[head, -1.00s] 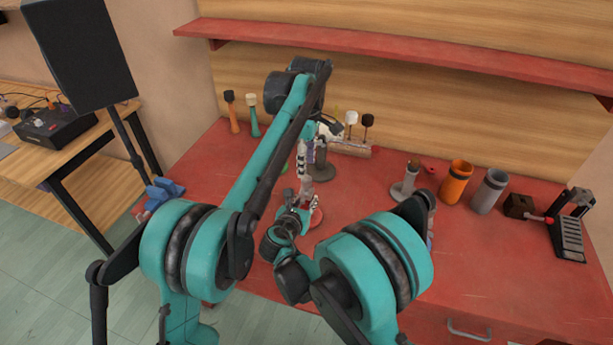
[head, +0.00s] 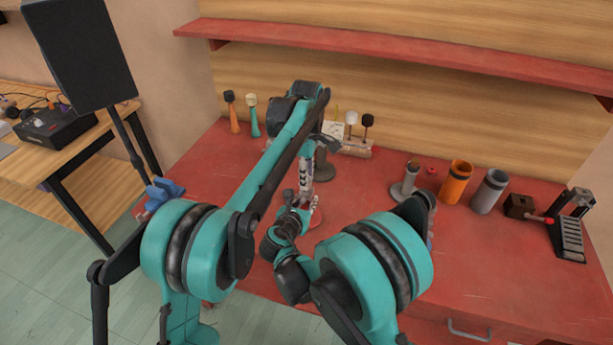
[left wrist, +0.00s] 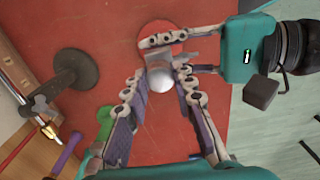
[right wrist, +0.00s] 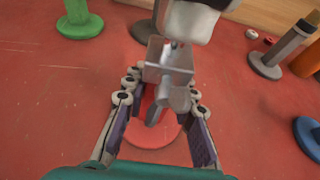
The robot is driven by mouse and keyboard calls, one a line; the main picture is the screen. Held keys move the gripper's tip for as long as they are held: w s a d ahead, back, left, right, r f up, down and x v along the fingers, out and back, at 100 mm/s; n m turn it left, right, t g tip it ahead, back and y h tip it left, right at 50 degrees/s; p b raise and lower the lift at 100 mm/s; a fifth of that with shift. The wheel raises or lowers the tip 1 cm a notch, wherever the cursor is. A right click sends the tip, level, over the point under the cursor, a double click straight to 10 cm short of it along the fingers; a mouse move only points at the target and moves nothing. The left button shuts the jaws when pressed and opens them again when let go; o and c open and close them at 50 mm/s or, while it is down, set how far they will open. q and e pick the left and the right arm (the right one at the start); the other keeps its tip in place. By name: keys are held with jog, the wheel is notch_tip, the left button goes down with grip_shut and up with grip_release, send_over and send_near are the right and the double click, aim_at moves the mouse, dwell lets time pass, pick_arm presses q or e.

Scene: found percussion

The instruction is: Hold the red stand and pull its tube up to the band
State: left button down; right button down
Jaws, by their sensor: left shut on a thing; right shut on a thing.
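The red stand has a round red base (right wrist: 150,132) on the red bench; in the left wrist view its base (left wrist: 163,32) lies beyond the fingers. A grey upright with a blocky grey clamp (right wrist: 170,72) rises from it. My right gripper (right wrist: 161,88) is shut on the stand's upright, low down, one finger on each side. The tube shows nearly end-on as a pale rounded top (left wrist: 160,78). My left gripper (left wrist: 160,84) is shut on it from above; in the head view it is a small pale shape (head: 306,180) just above the right gripper (head: 305,205). The band is not discernible.
A dark round stand (left wrist: 76,78) and a green stand (right wrist: 80,22) are close by. A grey stand (head: 404,185), an orange cup (head: 455,182) and a grey cup (head: 489,190) are farther right. The front right of the bench is clear.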

pick_arm(q)
notch_tip(320, 180, up, 8)
jog(key=shift+r, duration=0.2)
jog(key=c, duration=1.2)
grip_release()
jog(key=shift+r, duration=3.75)
